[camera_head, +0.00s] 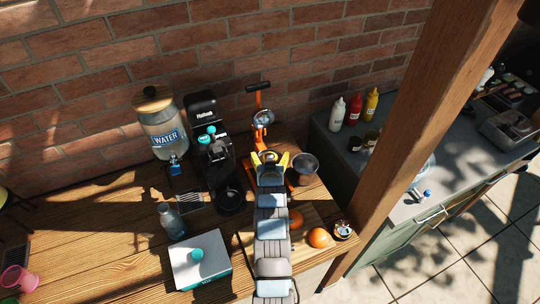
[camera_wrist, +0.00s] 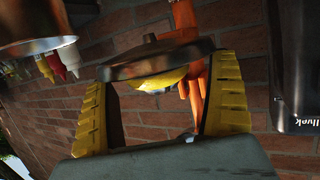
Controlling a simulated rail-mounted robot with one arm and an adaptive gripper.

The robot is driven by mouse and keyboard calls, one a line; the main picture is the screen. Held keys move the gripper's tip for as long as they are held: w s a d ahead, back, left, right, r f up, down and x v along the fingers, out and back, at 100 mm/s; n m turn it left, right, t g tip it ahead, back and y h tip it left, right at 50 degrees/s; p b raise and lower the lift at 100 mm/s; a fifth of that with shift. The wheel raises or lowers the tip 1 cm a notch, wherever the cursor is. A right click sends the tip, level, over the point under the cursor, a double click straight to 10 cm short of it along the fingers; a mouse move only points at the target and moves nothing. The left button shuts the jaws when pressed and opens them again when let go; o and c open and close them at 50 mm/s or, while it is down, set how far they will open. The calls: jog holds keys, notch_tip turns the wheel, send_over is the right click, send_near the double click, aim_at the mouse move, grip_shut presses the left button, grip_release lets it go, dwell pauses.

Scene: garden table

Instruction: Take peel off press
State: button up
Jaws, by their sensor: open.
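The orange juice press (camera_head: 262,120) stands at the back of the wooden table, its lever raised. In the wrist view, which looks upside down, its orange frame (camera_wrist: 192,85) rises behind a round metal part (camera_wrist: 150,61). The yellow-orange peel (camera_wrist: 160,82) sits against this metal part, domed toward my gripper. My gripper (camera_head: 269,160) is open at the press. In the wrist view its yellow fingers (camera_wrist: 163,75) stand either side of the peel, with a gap visible. In the head view my arm hides most of the press's lower part.
A metal pot (camera_head: 303,168) stands close right of my gripper. A black coffee machine (camera_head: 209,135) and water dispenser (camera_head: 160,125) stand to the left. Oranges (camera_head: 319,237) lie on a board at the right front. A wooden post (camera_head: 400,130) rises right of the table.

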jog(key=c, duration=1.3)
